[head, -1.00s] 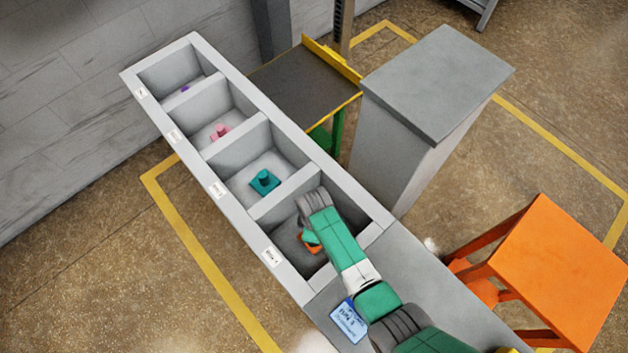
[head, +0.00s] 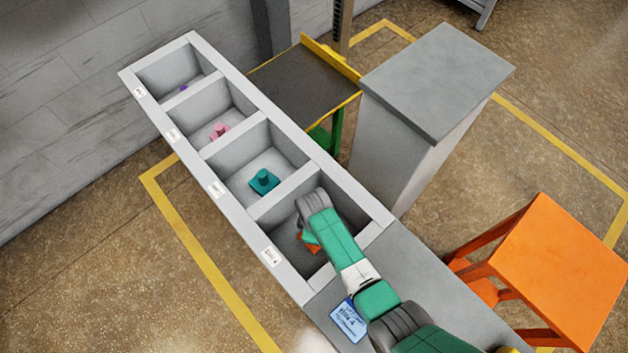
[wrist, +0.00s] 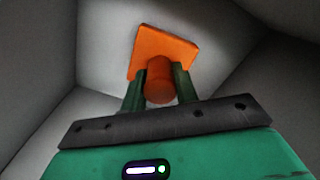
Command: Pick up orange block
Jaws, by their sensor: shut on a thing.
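The orange block (wrist: 162,48) has a square plate and a round knob. In the wrist view the knob (wrist: 160,82) sits between the two fingers of my gripper (wrist: 159,85), which are shut on it. In the head view the orange block (head: 309,242) is in the nearest compartment of the long grey bin, mostly hidden by my arm. The wrist view does not clearly show whether the plate rests on the compartment floor. My gripper's fingers are hidden in the head view.
The grey bin (head: 219,189) has several walled compartments. A teal block (head: 264,181), a pink block (head: 219,131) and a purple block (head: 184,88) stand in the others. A grey pillar (head: 435,80) and an orange stool (head: 565,270) stand to the right.

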